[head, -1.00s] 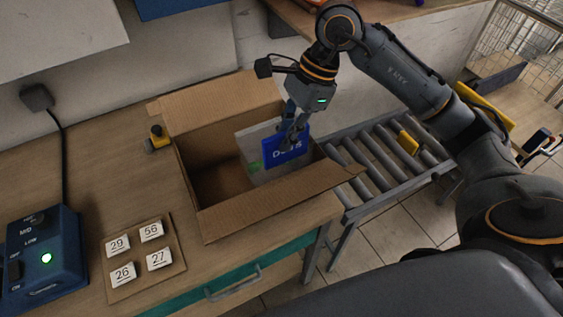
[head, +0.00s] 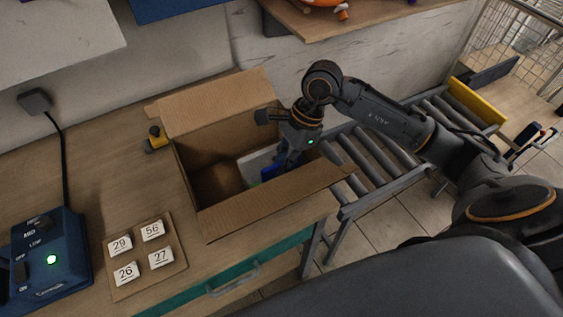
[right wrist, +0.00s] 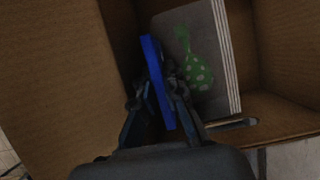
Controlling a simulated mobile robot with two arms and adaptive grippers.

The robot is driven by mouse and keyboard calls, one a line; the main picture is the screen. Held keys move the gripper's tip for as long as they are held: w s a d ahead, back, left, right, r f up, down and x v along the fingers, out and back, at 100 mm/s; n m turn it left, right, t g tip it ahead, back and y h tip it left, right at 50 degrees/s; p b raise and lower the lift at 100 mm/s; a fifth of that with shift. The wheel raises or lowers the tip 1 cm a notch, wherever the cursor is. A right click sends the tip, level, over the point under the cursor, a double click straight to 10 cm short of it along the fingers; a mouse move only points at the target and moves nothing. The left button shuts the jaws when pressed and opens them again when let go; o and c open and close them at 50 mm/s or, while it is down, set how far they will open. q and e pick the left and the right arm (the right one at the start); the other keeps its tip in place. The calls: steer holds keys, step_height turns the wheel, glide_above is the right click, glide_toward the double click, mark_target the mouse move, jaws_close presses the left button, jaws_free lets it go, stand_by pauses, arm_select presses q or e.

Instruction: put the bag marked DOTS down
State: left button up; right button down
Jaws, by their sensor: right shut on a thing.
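The bag marked DOTS (head: 268,172) is blue and mostly hidden in the head view by my right gripper (head: 288,165) and the box's front flap. In the right wrist view the bag (right wrist: 157,82) shows nearly edge-on between the fingers of my right gripper (right wrist: 160,90), which is shut on it. The bag is held inside the open cardboard box (head: 225,88). I cannot tell whether it touches the box floor. My left gripper is not in view.
The box's front flap (head: 270,200) juts outward near my right arm. A roller conveyor (head: 375,160) stands right of the table. A board with numbered tiles (head: 148,258), a blue control unit (head: 48,255) and a small yellow-black object (head: 155,138) are on the left.

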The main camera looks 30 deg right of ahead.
steer(key=shift+f, duration=0.2)
steer(key=c, duration=1.7)
jaws_free()
steer(key=shift+r, duration=0.1)
steer(key=shift+r, duration=0.15)
steer(key=b+v, duration=0.3)
steer(key=v, duration=0.8)
steer(key=shift+d+r, duration=0.2)
steer(key=shift+r, duration=0.3)
